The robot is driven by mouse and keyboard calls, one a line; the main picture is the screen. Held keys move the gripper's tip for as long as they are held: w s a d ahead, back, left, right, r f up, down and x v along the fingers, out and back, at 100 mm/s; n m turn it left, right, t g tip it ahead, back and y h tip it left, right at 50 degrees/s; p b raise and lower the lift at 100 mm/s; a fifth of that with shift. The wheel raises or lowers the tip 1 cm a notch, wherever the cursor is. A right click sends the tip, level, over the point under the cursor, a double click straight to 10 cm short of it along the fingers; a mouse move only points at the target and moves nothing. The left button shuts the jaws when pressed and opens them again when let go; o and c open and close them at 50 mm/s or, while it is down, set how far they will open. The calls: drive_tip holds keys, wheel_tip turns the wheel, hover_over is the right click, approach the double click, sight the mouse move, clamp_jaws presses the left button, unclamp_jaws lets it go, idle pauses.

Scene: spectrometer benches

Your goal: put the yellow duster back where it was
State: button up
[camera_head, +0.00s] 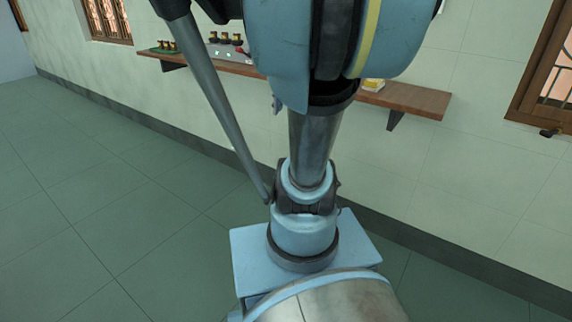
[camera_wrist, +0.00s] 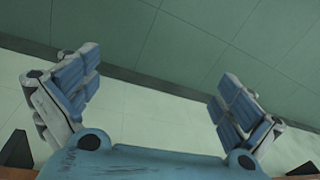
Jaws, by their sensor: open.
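A small yellow and white thing (camera_head: 373,85) lies on the wall shelf (camera_head: 420,101), just right of my arm in the head view. It may be the yellow duster, but it is partly hidden and too small to tell. My gripper (camera_wrist: 160,92) shows in the wrist view with its two blue-padded fingers wide apart. Nothing is between them; behind them are only the pale wall and the green floor. I cannot make out the fingers in the head view, where my arm hides the middle of the shelf.
On the left part of the shelf stand several dark and brass pieces (camera_head: 225,39) on a pale base, and a green tray (camera_head: 160,50) with similar pieces. A barred window (camera_head: 552,80) is at the right. The floor (camera_head: 110,200) at the left is clear.

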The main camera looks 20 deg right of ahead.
drive_tip(key=s+a+f+n, duration=0.5)
drive_tip(key=s+f+n, duration=0.3)
drive_tip(key=f, duration=0.3)
drive_tip(key=shift+s+a+f+t+h, duration=0.2)
drive_tip(key=shift+s+f+t+h, duration=0.1)
drive_tip(key=shift+h, duration=0.1)
idle(0.5)
